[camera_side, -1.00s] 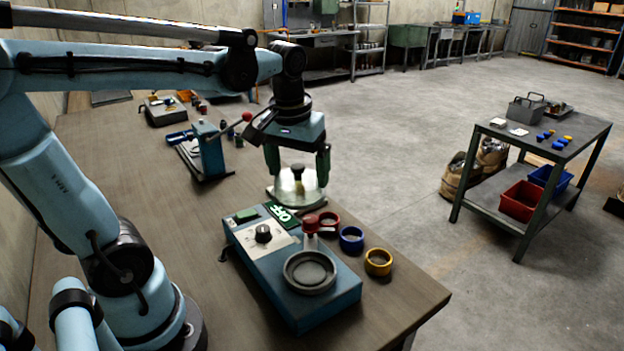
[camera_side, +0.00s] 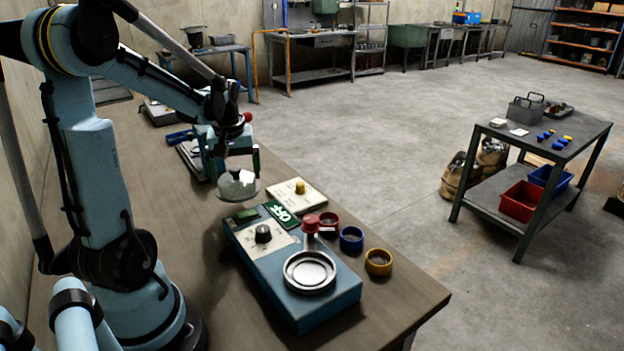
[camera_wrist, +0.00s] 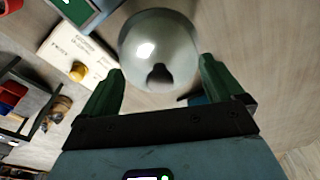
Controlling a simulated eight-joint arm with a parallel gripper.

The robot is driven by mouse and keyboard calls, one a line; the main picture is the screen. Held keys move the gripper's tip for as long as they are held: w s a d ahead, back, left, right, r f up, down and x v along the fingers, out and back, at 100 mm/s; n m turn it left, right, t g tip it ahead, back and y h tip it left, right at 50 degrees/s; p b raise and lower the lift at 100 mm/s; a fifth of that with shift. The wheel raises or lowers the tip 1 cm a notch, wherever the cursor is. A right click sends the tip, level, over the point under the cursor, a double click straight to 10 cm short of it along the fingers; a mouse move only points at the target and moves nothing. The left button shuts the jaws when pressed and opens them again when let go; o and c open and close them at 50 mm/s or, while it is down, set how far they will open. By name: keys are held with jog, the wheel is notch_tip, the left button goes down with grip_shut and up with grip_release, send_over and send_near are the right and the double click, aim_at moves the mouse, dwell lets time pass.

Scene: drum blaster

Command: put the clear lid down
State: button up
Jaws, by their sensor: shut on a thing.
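The clear lid (camera_side: 237,187) is a round, glassy dome with a dark knob. My gripper (camera_side: 236,163) is shut on it and holds it, apparently above the wooden table, left of the white plate. In the wrist view the lid (camera_wrist: 155,38) hangs between the two green fingers of my gripper (camera_wrist: 160,76), its knob toward me. The white plate (camera_side: 284,198) lies uncovered on the table with a yellow knob (camera_side: 300,187) on it. How far the lid is above the table is hard to tell.
A blue machine (camera_side: 266,262) with a round metal dish stands in front, beside a green OFF sign (camera_side: 283,214). Red, blue (camera_side: 351,239) and yellow (camera_side: 378,262) rings stand to its right. The table's (camera_side: 150,220) left middle is clear.

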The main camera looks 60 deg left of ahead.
aim_at(238, 192)
jog(key=shift+f, duration=3.05)
jog(key=shift+f, duration=0.1)
jog(key=o, duration=0.7)
jog(key=shift+o, duration=0.2)
